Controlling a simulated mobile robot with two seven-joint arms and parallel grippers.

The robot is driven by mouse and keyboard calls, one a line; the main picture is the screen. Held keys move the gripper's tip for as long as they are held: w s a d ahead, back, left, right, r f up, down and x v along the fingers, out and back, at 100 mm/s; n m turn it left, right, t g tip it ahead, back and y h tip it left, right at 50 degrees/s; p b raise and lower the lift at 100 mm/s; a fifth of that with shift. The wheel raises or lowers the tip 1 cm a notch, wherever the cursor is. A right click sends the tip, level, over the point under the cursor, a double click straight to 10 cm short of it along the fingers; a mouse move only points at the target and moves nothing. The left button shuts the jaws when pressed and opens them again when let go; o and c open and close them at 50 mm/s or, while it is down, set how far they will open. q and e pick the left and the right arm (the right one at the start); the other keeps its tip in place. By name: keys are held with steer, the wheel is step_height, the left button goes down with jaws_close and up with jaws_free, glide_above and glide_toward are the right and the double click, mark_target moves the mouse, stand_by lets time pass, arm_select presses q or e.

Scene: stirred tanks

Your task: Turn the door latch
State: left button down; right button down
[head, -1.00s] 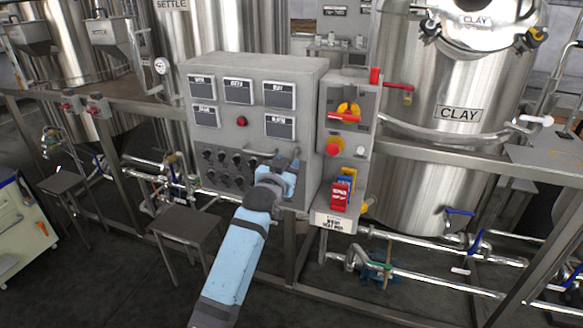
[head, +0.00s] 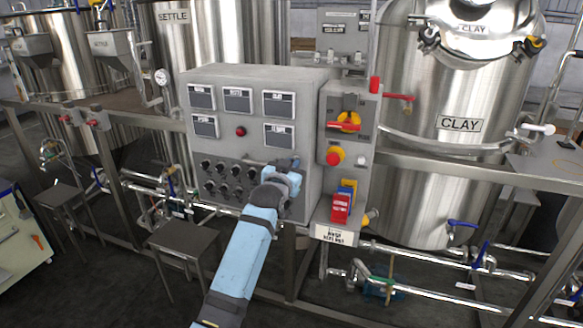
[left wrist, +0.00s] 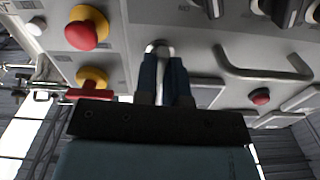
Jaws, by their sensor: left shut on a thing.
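The grey control cabinet (head: 262,150) stands in the middle of the head view, with dark displays and rows of black knobs on its front. My left gripper (head: 287,165) is at the lower right part of that front and covers the latch there. In the left wrist view, the two dark fingers of my left gripper (left wrist: 165,80) are closed around a shiny metal latch (left wrist: 159,48) on the grey panel. The latch's lower part is hidden between the fingers. A bar handle (left wrist: 262,72) is on the panel to the right. My right gripper is not in view.
A switch box (head: 348,115) with a red button (head: 334,156) and a yellow-red switch stands close to the right of the cabinet. Red and blue padlocks (head: 342,205) hang below. Steel tanks (head: 455,80), rails and pipes surround the panel. A stool (head: 183,237) stands at front left.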

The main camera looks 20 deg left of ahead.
arm_select(q)
steer(key=shift+n+p, duration=0.7)
steer(key=shift+n, duration=0.1)
steer(key=c, duration=1.2)
jaws_free()
steer(key=shift+c, duration=0.2)
steer(key=shift+o, duration=0.2)
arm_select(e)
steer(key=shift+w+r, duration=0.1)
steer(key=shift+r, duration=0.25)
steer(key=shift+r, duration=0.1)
